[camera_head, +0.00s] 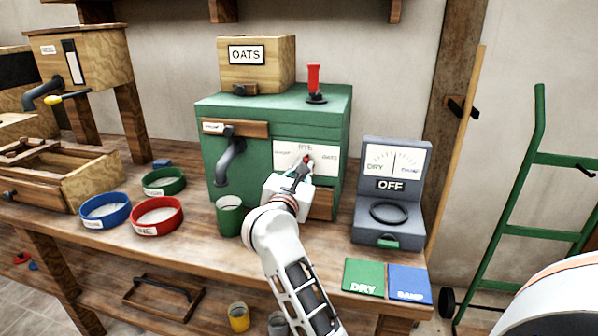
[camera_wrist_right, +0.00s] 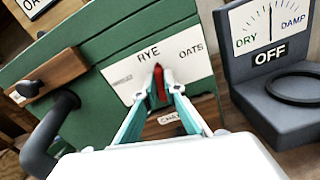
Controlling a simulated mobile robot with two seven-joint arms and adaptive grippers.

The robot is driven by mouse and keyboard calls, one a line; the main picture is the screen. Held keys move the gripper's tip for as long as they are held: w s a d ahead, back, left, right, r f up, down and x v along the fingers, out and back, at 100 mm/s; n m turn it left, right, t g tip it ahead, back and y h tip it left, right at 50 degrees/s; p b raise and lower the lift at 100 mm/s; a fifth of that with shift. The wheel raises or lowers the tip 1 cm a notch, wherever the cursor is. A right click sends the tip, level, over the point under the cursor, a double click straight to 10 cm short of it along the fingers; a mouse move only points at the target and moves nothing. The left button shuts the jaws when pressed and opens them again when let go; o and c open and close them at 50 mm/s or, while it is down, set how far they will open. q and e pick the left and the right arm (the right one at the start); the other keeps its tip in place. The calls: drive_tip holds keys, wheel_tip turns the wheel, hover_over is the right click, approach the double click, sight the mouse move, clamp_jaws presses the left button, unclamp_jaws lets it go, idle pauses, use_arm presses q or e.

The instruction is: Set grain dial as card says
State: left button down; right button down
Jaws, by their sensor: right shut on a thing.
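The grain dial is a white plate (camera_head: 290,156) on the front of the green mill (camera_head: 274,117), lettered RYE at the top and OATS at the right; the left word is too small to read. Its red pointer (camera_wrist_right: 160,84) stands nearly upright, its tip just below RYE. My right gripper (camera_head: 305,164) is shut on the pointer, one finger on each side in the wrist view (camera_wrist_right: 165,88). A card reading OATS (camera_head: 246,55) is on the wooden hopper (camera_head: 282,66) atop the mill. My left gripper is not in view.
A green cup (camera_head: 229,216) stands under the mill's spout (camera_head: 229,160). A grey meter reading OFF (camera_head: 390,185) stands to the right, behind green DRY (camera_head: 363,278) and blue DAMP (camera_head: 409,284) cards. Blue, red and green rings lie on the bench at left.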

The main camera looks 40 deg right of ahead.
use_arm(q)
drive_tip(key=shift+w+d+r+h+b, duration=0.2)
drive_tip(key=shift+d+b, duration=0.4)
drive_tip(key=shift+b, duration=0.4)
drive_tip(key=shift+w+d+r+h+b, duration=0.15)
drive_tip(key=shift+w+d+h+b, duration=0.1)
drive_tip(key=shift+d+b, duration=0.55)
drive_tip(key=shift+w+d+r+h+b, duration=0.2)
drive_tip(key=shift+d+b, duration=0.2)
drive_tip(key=shift+b, duration=0.75)
use_arm(e)
drive_tip(key=shift+s+d+f+m, duration=0.1)
drive_tip(key=shift+f+m, duration=0.05)
drive_tip(key=shift+m, duration=1.45)
drive_tip(key=shift+s+d+f+m, duration=0.1)
drive_tip(key=shift+s+m, duration=0.05)
drive_tip(key=shift+m, duration=1.45)
drive_tip(key=shift+s+d+f+m, duration=0.1)
drive_tip(key=shift+f+m, duration=0.05)
drive_tip(key=shift+m, duration=1.45)
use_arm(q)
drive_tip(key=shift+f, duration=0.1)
use_arm(e)
drive_tip(key=c, duration=2.1)
unclamp_jaws()
drive_tip(key=shift+c, duration=0.2)
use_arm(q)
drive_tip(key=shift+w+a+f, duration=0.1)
